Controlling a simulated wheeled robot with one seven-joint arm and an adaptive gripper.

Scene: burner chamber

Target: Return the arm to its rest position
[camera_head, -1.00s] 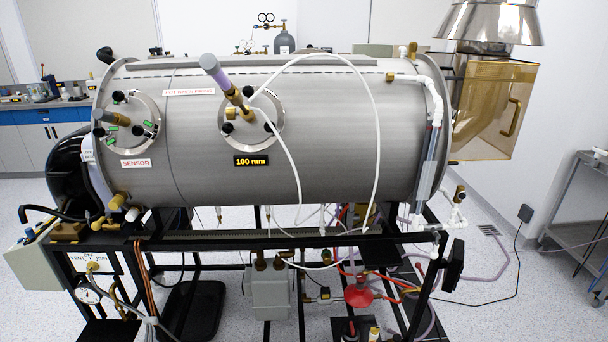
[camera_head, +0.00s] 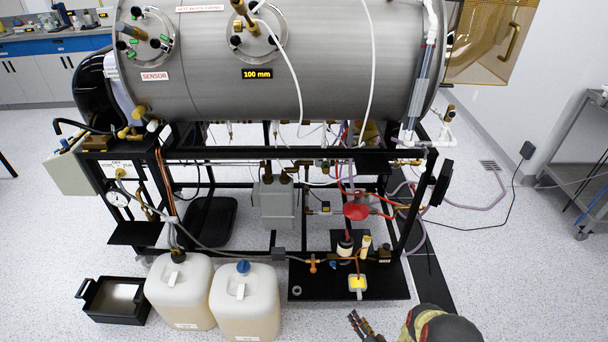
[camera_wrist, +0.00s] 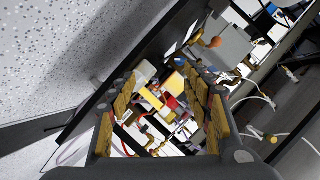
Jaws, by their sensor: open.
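My gripper (camera_head: 362,326) enters at the bottom edge of the head view, right of centre, with part of my dark arm beside it. In the wrist view my gripper (camera_wrist: 160,82) is open, its two gold-padded fingers apart with nothing held between them. Beyond the fingers, the wrist view shows the rig's lower frame and fittings at a steep tilt. Most of my arm is outside the head view.
The steel burner chamber (camera_head: 330,70) sits on a black frame (camera_head: 230,155). A black base plate (camera_head: 385,283) with fittings lies near my gripper. Two jugs (camera_head: 180,295) (camera_head: 246,308) and a black tray (camera_head: 112,303) stand left. A cart (camera_head: 575,150) is right. Floor is clear at lower right.

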